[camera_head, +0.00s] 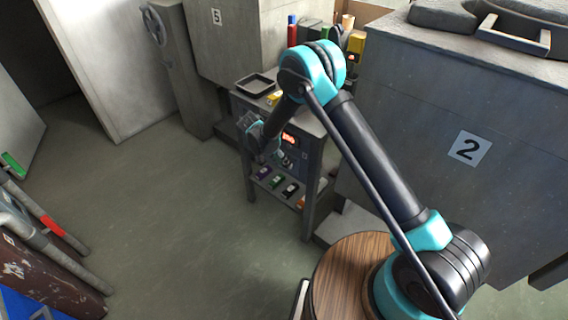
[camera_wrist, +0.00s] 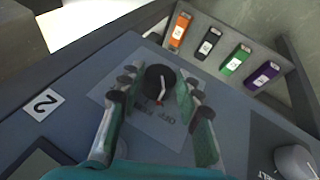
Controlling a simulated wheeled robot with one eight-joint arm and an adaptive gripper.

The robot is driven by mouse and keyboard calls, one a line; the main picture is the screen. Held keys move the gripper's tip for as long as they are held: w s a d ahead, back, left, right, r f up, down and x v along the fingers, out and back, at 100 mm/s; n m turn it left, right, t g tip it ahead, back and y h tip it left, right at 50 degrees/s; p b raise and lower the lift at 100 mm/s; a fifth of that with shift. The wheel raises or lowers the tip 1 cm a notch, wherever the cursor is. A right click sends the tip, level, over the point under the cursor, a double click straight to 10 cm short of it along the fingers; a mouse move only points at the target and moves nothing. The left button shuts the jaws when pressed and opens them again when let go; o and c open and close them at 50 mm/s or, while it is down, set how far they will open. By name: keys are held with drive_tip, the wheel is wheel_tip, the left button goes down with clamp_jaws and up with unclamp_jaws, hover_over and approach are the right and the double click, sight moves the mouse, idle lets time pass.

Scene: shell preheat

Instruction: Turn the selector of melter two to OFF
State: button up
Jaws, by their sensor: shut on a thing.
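The plate's lettering shows upside down and is partly legible, with what looks like OFF. A tag reading 2 (camera_wrist: 43,104) is on the same panel. My gripper (camera_wrist: 157,84) has one finger on each side of the knob and is shut on it. The knob is hidden there.
Several coloured boxes, including a green one (camera_wrist: 235,61), lie on the stand's lower shelf. A grey knob (camera_wrist: 294,161) shows at lower right in the wrist view. A dark tray (camera_head: 256,84) sits on top. The large block marked 2 (camera_head: 468,149) stands right; open floor lies left.

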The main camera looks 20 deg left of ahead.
drive_tip(key=shift+w+a+f+g+h, duration=0.1)
drive_tip(key=shift+a+g+h, duration=0.15)
drive_tip(key=shift+h, duration=0.75)
drive_tip(key=o, duration=1.2)
drive_tip(key=shift+c, duration=0.2)
drive_tip(key=v, duration=0.7)
drive_tip(key=shift+a, duration=0.15)
